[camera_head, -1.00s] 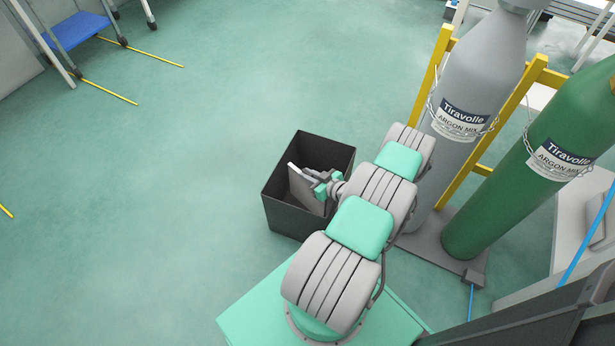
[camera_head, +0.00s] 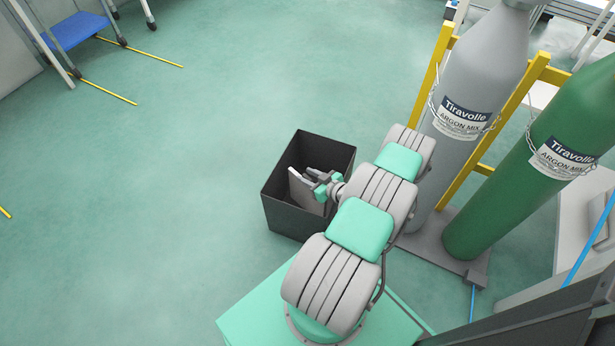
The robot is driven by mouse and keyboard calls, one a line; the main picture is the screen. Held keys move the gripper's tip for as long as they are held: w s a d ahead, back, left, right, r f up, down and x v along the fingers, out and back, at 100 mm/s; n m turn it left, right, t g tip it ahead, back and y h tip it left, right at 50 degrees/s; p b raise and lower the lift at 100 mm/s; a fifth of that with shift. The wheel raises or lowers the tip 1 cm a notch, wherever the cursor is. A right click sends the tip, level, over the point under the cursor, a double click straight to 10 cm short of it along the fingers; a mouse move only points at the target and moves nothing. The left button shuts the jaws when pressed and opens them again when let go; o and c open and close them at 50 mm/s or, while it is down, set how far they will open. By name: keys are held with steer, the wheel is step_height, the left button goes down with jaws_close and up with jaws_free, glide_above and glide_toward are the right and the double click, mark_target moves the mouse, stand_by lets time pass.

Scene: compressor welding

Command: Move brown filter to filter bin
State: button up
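The filter bin (camera_head: 290,218) is a dark, open-topped box on the floor at the centre of the head view. A flat grey-brown panel, which looks like the brown filter (camera_head: 304,196), stands tilted inside the bin, its lower part hidden by the front wall. My gripper (camera_head: 308,174) reaches over the bin from the right, just above the panel. Its fingers look spread, with the panel below them and no longer lifted by them. Whether a fingertip still touches the panel is hard to see.
A grey gas cylinder (camera_head: 478,75) and a green one (camera_head: 535,165) stand at the right on a base with a yellow frame (camera_head: 500,125). A blue-topped cart (camera_head: 75,32) is at the top left. The floor left of the bin is clear.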

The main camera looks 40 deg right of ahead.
steer(key=shift+r+p, duration=0.25)
steer(key=shift+p, duration=0.05)
steer(key=shift+r+p, duration=0.65)
steer(key=a+p+v, duration=0.1)
steer(key=p+v, duration=0.1)
steer(key=v, duration=1)
steer(key=w+a+r+n+g+y, duration=0.2)
steer(key=w+a+r+g, duration=0.3)
steer(key=a+r, duration=0.25)
steer(key=w+a+r+n+g+y, duration=0.1)
steer(key=w+a+r+g+y, duration=0.1)
steer(key=w+a+r+g, duration=0.35)
steer(key=s+a+r+m+h, duration=0.1)
steer(key=s+a+r+h, duration=0.1)
steer(key=s+a+r, duration=0.3)
steer(key=s+a+r+m+h, duration=0.2)
steer(key=s+a+r, duration=0.4)
steer(key=a+r, duration=0.5)
step_height(320, 180, up, 4)
steer(key=shift+a+m+g+h, duration=0.3)
steer(key=shift+a+g+h, duration=0.05)
steer(key=shift+a+h, duration=0.05)
